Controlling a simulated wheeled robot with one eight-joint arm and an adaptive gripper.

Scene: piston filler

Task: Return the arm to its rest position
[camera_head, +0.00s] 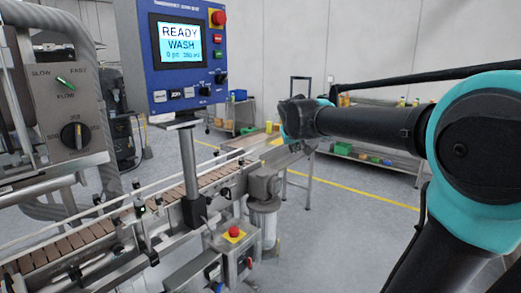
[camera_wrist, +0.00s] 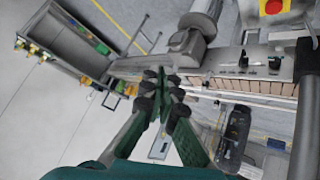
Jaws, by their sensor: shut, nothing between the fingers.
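My arm (camera_head: 375,124) reaches in from the right in the head view, with black links and teal joints. Its forearm is about level and its far end is beside the conveyor's end. My gripper (camera_wrist: 164,82) shows in the wrist view with dark green fingers and black joints. The fingers are shut together with nothing between them. In the head view I cannot make out the fingers.
The conveyor (camera_head: 120,215) crosses the lower left. A blue control panel (camera_head: 187,45) reading "READY WASH" stands on a post above it. A red stop button (camera_head: 234,232) is on a box beside the conveyor. A bench (camera_head: 372,160) is behind my arm. Grey floor is open between.

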